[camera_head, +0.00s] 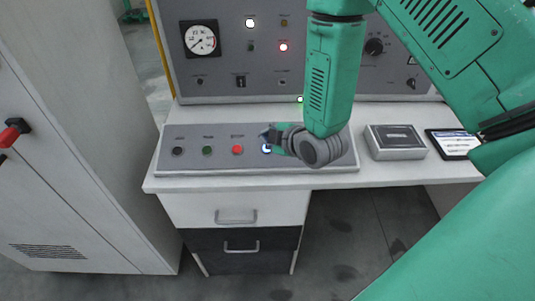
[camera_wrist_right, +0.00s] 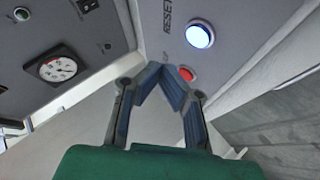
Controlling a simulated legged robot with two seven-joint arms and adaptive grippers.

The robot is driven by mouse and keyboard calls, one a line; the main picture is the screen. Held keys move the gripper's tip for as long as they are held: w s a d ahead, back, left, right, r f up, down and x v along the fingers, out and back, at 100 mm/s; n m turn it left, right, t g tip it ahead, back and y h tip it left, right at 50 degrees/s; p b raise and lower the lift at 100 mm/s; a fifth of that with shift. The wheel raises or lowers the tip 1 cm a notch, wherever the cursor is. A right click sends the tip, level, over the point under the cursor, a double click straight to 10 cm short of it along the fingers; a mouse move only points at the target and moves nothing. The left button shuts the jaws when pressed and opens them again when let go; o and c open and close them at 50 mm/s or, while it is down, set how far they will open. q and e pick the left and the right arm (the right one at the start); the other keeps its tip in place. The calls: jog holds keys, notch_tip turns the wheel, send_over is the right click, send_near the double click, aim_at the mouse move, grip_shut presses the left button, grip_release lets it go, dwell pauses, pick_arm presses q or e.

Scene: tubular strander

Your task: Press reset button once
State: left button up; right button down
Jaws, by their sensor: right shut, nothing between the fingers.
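The reset button (camera_wrist_right: 199,36) is a round, lit, blue-white button with a light rim in the right wrist view, next to the printed word RESET. In the head view the reset button (camera_head: 267,149) is at the right end of the visible button row, partly covered by my gripper. My right gripper (camera_head: 271,137) is shut and empty, close over the sloped button panel (camera_head: 200,168). In the wrist view the right fingertips (camera_wrist_right: 163,73) appear below and left of the reset button. I cannot tell whether they touch the panel. My left gripper is not in view.
A red button (camera_head: 237,149), a green button (camera_head: 207,150) and a black button (camera_head: 177,151) sit left of the reset button. Behind stands an upright panel with a gauge (camera_head: 200,39). A grey box (camera_head: 395,142) and a tablet-like display (camera_head: 453,143) lie to the right.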

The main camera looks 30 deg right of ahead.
aim_at(266, 152)
jog(key=f, duration=0.1)
jog(key=f+b, duration=0.1)
jog(key=f, duration=0.1)
jog(key=shift+w+a+b, duration=0.1)
jog(key=shift+w+b, duration=0.2)
jog(key=shift+w, duration=0.05)
jog(key=shift+d+f, duration=0.15)
jog(key=shift+d, duration=0.55)
jog(key=shift+a, duration=0.55)
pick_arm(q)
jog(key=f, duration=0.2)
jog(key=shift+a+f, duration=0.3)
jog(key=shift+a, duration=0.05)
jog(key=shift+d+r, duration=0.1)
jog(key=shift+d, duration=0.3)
pick_arm(e)
jog(key=shift+d, duration=0.4)
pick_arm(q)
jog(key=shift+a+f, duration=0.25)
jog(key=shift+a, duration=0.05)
pick_arm(e)
jog(key=shift+w+a+f, duration=0.1)
jog(key=shift+a+f, duration=0.1)
jog(key=shift+a, duration=0.25)
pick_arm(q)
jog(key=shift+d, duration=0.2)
pick_arm(e)
jog(key=shift+d+f, duration=0.1)
jog(key=shift+d, duration=0.1)
